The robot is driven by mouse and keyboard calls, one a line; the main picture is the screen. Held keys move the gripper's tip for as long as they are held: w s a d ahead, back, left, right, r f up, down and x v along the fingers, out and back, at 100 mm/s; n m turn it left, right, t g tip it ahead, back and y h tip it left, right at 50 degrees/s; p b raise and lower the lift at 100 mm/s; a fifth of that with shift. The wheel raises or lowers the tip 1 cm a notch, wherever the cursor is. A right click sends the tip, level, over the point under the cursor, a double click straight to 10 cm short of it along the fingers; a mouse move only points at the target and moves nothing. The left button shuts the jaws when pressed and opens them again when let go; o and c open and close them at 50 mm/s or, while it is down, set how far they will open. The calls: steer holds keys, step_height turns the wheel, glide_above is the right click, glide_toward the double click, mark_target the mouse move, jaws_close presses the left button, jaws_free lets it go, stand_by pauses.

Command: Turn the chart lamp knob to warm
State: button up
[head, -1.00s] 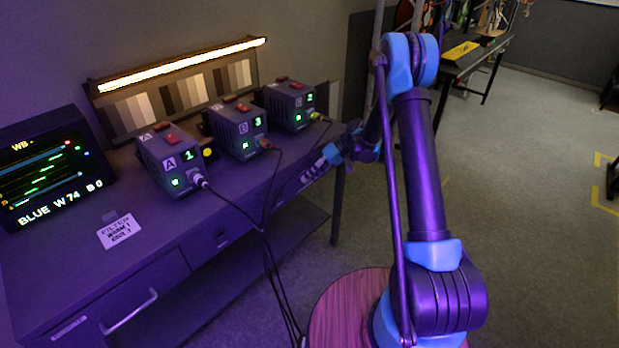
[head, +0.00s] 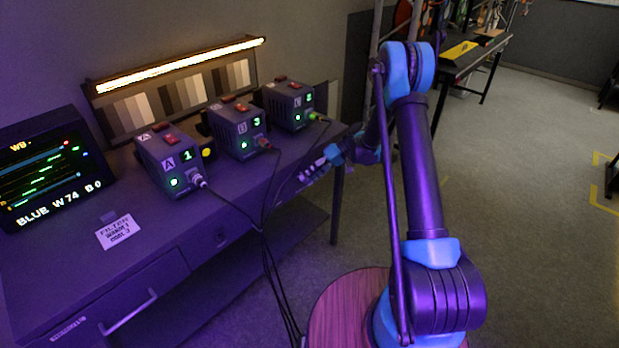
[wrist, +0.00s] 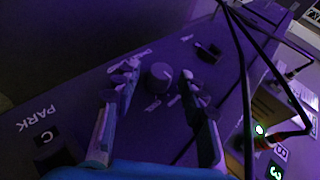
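A round dark knob (wrist: 160,76) with a pale pointer mark sits on the desk's front panel in the wrist view. Small pale labels lie around it, too blurred to read. My gripper (wrist: 160,80) is open, with one finger on each side of the knob and a visible gap on both sides. In the head view my gripper (head: 302,174) is at the desk's front edge, and the knob is not distinguishable there. The chart lamp (head: 185,62) is a lit, pale yellowish bar above the grey patch chart (head: 180,95).
Power boxes A (head: 170,163), B (head: 237,130) and C (head: 290,105) stand on the desk (head: 160,235). Dark cables (wrist: 243,80) hang close to the right finger. A monitor (head: 45,165) stands left.

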steer(key=v, duration=1.2)
steer(key=shift+s, duration=0.1)
steer(key=s+d+r+m+t+h, duration=0.2)
steer(key=s+d+r+m, duration=0.15)
steer(key=s, duration=0.35)
steer(key=s+d+r+m+t+h, duration=0.2)
steer(key=s+d+r+t+h, duration=0.15)
steer(key=s, duration=0.45)
steer(key=s+d+f+m+t+h, duration=0.1)
steer(key=s+d+h, duration=0.1)
steer(key=s+d, duration=0.3)
steer(key=s+d+m+t+h, duration=0.1)
steer(key=s+d, duration=0.4)
steer(key=s, duration=0.8)
steer(key=shift+f+m+t+h, duration=0.4)
steer(key=shift+t+h, duration=0.15)
steer(key=shift+h, duration=0.1)
